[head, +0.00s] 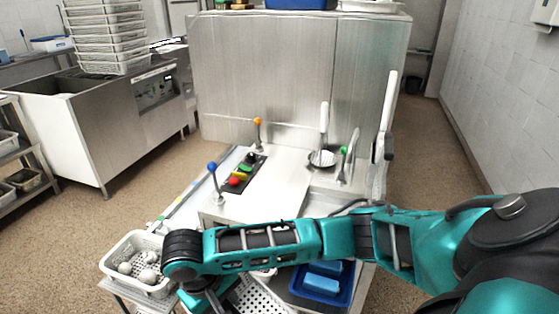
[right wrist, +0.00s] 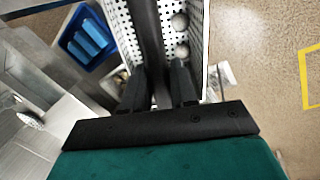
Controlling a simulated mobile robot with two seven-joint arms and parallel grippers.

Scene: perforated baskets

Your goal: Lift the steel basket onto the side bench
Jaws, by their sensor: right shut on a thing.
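The steel basket, white-grey with perforated walls, shows in the right wrist view (right wrist: 196,45) and partly in the head view (head: 262,297), where my right arm covers much of it. A dark bar (right wrist: 149,35), apparently its handle, runs over it. Round pale balls lie inside. My right gripper (right wrist: 160,85) is shut on this bar, with one finger on each side; in the head view the fingers are mostly hidden or cut off. Whether the basket is lifted or resting, I cannot tell. My left gripper is not in view. Which surface is the side bench is unclear.
A white basket with pale balls (head: 119,270) stands left of my right wrist. A blue tray (head: 347,290) with blue blocks lies right of the steel basket. Open floor lies left.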

